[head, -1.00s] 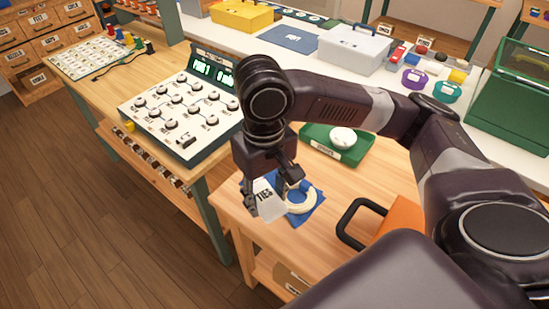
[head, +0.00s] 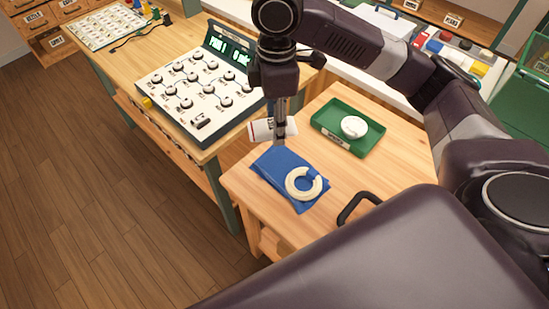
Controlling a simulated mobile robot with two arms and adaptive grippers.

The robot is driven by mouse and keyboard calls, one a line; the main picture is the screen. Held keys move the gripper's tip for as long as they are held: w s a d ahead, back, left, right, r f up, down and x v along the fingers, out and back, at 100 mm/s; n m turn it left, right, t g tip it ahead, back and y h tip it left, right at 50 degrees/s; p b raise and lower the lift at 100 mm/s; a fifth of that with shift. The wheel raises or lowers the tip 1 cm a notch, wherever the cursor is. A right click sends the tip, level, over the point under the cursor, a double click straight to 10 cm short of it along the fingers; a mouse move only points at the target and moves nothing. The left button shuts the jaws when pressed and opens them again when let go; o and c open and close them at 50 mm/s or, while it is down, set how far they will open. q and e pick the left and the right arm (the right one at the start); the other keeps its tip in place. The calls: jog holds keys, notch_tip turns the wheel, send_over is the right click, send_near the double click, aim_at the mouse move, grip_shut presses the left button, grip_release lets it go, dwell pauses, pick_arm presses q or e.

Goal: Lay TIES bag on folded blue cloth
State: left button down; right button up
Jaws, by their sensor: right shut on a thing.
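The white TIES bag (head: 262,130) is in my right gripper (head: 279,138), which is shut on it. The bag is turned so that its lettering is hard to read, and the gripper hides part of it. The folded blue cloth (head: 272,167) lies on the wooden table near its left edge. A cream ring-shaped coil (head: 303,184) rests on the cloth's right part. In the picture, the gripper and bag show just above the cloth's far edge; the exact height is hard to tell. My left gripper is not in view.
A green tray (head: 318,118) with a white round thing (head: 354,127) stands behind the cloth on the right. A dial panel (head: 180,108) stands on the neighbouring bench at left. A black handle (head: 350,208) shows at the table's front.

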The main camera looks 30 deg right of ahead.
aim_at(276, 163)
jog(key=w+r+n, duration=0.1)
jog(key=n, duration=0.1)
jog(key=d+r+n+p, duration=0.1)
jog(key=n, duration=0.1)
jog(key=shift+w+r, duration=0.25)
jog(key=shift+w, duration=0.15)
jog(key=f+n+p, duration=0.1)
jog(key=f, duration=0.5)
jog(key=f+n+p, duration=0.1)
jog(key=f, duration=0.5)
jog(key=w+f+n+p, duration=0.1)
jog(key=f, duration=0.6)
jog(key=shift+w+d, duration=0.1)
jog(key=shift+d, duration=0.25)
jog(key=shift+f, duration=0.55)
jog(key=shift+c, duration=0.6)
jog(key=o, duration=0.9)
jog(key=shift+s, duration=0.2)
jog(key=shift+c, duration=0.2)
jog(key=o, duration=0.4)
jog(key=shift+w+f, duration=0.1)
jog(key=shift+w, duration=0.05)
